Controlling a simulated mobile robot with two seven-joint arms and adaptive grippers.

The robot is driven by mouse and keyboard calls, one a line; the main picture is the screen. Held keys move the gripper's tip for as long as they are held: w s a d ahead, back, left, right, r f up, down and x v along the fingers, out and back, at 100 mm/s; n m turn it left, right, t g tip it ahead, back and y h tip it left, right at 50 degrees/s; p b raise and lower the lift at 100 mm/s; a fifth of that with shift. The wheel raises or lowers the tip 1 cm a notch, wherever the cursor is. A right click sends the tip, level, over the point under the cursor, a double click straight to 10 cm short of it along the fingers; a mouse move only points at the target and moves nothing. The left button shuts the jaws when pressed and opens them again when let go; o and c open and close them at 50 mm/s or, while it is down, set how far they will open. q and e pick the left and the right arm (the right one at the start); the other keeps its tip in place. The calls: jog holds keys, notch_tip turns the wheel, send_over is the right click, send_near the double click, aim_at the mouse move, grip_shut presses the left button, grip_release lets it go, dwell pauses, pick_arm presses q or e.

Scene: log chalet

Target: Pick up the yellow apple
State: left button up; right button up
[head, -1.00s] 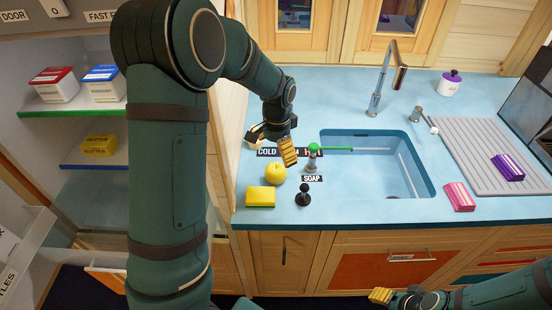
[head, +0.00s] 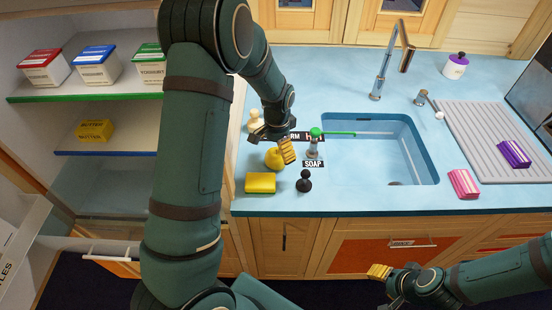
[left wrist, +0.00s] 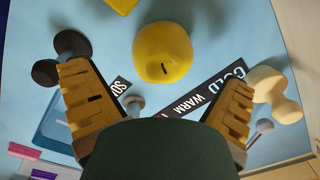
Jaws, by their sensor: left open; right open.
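The yellow apple (head: 273,159) sits on the blue counter left of the sink, behind the yellow block and partly covered by my left gripper. In the left wrist view the apple (left wrist: 163,53) lies ahead of the fingertips, near the middle of the gap. My left gripper (head: 270,143) is open and empty above the counter by the apple; its yellow ribbed fingers (left wrist: 160,85) are spread wide in the left wrist view. My right gripper (head: 381,285) is low at the front, below the counter edge, away from the apple; I see nothing in it.
The sink (head: 375,150) opens to the right. An open fridge (head: 80,130) is at left.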

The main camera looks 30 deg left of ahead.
aim_at(277, 152)
pick_arm(q)
jog(key=f, duration=0.5)
jog(key=shift+w, duration=0.3)
jog(key=shift+r, duration=0.1)
jog(key=c, duration=1.3)
